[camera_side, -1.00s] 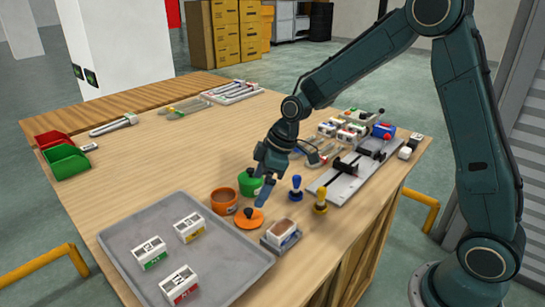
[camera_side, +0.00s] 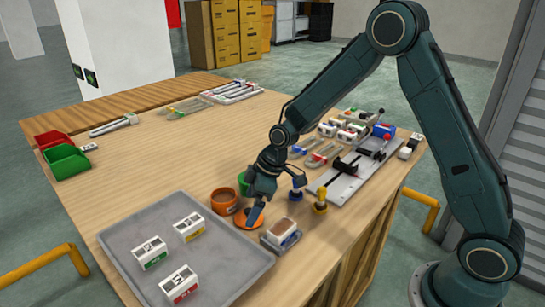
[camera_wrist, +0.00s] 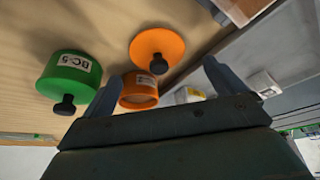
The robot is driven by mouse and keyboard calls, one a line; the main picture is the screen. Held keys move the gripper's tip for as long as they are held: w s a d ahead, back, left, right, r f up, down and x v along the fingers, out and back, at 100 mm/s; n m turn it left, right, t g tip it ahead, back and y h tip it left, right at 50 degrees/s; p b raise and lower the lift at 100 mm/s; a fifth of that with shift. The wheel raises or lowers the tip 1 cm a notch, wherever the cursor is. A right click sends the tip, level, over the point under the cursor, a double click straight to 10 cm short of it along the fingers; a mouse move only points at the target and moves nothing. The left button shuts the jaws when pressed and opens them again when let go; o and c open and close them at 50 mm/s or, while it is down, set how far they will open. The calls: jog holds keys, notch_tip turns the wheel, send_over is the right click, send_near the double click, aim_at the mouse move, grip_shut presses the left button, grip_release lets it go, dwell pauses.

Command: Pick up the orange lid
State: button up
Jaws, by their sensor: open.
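The orange lid (camera_side: 239,222) lies on the table in front of the orange pot (camera_side: 223,203). My gripper (camera_side: 256,210) is over the lid in the side view and partly hides it. In the wrist view, the round lid (camera_wrist: 160,42) and its black knob (camera_wrist: 158,66) show beyond the open, empty fingers (camera_wrist: 165,82). I cannot tell whether a finger touches the lid. The open orange pot (camera_wrist: 138,92) shows by the left finger. A green lidded pot marked BC-5 (camera_wrist: 75,72) stands to the left, mostly hidden behind my gripper in the side view.
A grey tray (camera_side: 225,278) with several labelled boxes is at the front left. A small block on a grey stand (camera_side: 281,234) is just right of the lid. Blue (camera_side: 297,187) and yellow (camera_side: 320,200) handled stamps stand behind it.

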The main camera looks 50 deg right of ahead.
aim_at(249, 210)
jog(key=shift+x, duration=1.6)
jog(key=shift+d, duration=0.1)
jog(key=shift+c, duration=0.5)
jog(key=c, duration=1)
